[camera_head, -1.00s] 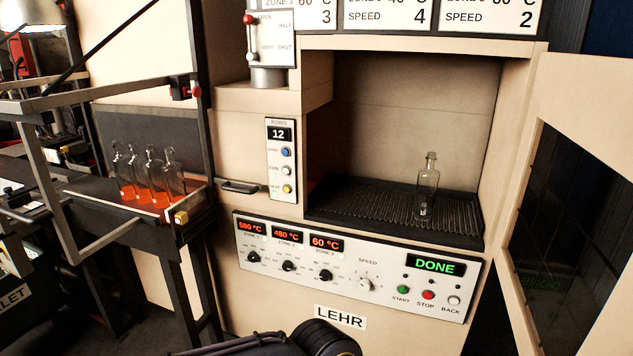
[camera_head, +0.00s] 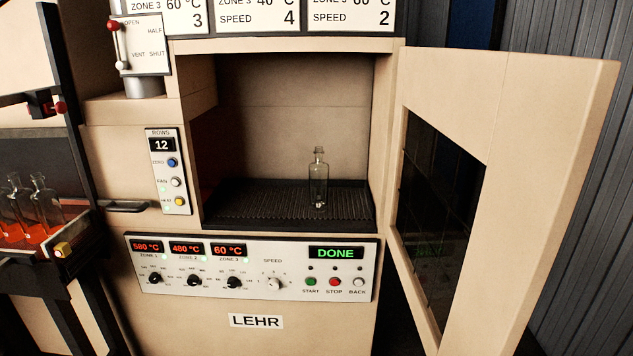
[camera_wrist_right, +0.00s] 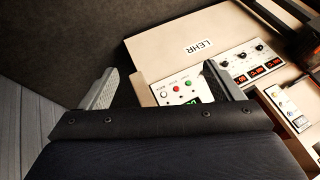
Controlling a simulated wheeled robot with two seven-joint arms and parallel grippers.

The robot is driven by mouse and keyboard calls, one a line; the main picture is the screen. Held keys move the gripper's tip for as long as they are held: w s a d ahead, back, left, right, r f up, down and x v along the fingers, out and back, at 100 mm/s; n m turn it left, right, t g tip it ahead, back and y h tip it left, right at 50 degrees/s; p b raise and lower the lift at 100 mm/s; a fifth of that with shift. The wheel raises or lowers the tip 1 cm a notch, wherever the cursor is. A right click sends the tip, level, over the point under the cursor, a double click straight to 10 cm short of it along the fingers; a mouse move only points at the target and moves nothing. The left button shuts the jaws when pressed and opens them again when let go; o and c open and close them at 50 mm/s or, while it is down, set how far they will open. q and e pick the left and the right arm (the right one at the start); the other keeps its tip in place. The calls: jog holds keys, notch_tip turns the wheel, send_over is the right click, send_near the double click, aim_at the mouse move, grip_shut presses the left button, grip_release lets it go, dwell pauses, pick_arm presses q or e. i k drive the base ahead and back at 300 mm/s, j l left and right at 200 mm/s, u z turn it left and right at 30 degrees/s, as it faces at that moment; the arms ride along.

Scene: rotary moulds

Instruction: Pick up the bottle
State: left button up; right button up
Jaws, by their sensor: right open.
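A clear glass bottle (camera_head: 318,180) stands upright on the dark ribbed floor (camera_head: 270,200) of the open lehr chamber, right of its middle. Neither gripper shows in the head view. In the right wrist view my right gripper (camera_wrist_right: 165,88) is open and empty, its two grey fingers apart, with the lehr's control panel (camera_wrist_right: 180,88) seen beyond and between them. The bottle does not show in the right wrist view. My left gripper is out of view.
The lehr door (camera_head: 500,130) stands swung open to the right of the chamber. The control panel (camera_head: 250,265) below reads DONE. Several clear bottles (camera_head: 40,200) stand on an orange-glowing surface at the far left. A lever box (camera_head: 140,45) sits at the chamber's upper left.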

aim_at(318, 170)
jog(key=i+j+z, duration=0.1)
jog(key=z, duration=0.35)
jog(key=j+z, duration=0.2)
jog(key=z, duration=0.2)
jog(key=j+z, duration=0.15)
jog(key=z, duration=0.3)
jog(key=i+j+z, duration=0.1)
jog(key=z, duration=0.3)
jog(key=j+z, duration=0.55)
jog(key=z, duration=0.25)
jog(key=j+u, duration=0.25)
jog(key=j, duration=0.2)
jog(key=i+j+u, duration=0.2)
jog(key=j, duration=0.2)
jog(key=j+u, duration=0.1)
jog(key=u, duration=0.35)
jog(key=j+u, duration=0.1)
jog(key=u, duration=0.75)
jog(key=i+j+u, duration=0.1)
jog(key=u, duration=0.35)
